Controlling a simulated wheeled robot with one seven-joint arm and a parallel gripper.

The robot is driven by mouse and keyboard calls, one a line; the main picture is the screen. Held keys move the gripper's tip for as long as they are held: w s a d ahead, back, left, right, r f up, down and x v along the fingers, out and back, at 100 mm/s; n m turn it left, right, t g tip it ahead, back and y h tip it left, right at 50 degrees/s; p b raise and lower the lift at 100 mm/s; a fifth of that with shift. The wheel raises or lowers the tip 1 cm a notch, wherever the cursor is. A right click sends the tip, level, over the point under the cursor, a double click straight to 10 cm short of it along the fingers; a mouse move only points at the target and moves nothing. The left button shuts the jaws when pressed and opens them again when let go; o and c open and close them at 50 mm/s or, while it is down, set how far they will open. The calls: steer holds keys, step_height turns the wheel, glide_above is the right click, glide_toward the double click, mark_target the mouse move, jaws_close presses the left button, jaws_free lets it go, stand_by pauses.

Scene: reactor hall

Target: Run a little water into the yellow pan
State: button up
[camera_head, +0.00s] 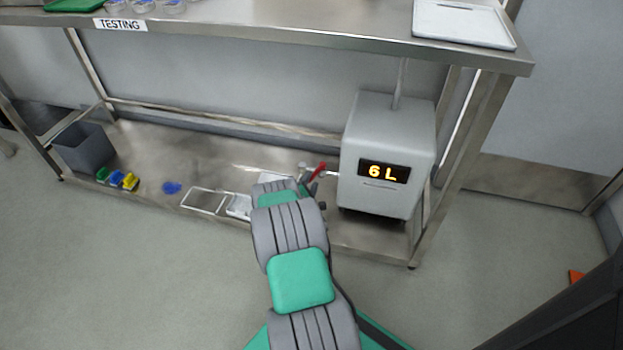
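A grey water box (390,150) with a lit display reading "6 L" stands on the lower shelf at the right. A small red handle (318,171) sits at its left side, by a short pale pipe. I cannot make out a yellow pan for sure; a small yellow item (130,181) lies at the lower left, beside green and blue ones. My arm reaches up toward the shelf, left of the box.
A white frame-like tray (204,200) and a blue item (172,187) lie on the lower shelf (150,150). A grey bin (84,148) stands at its left end. The upper steel bench top (300,36) overhangs the shelf, with a white tray (463,24) at its right.

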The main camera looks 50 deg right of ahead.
mark_target(313, 176)
steer(key=b+x, duration=0.1)
steer(key=x, duration=0.3)
steer(key=shift+d+f, duration=0.1)
steer(key=shift+c, duration=0.6)
jaws_close()
stand_by(0.7)
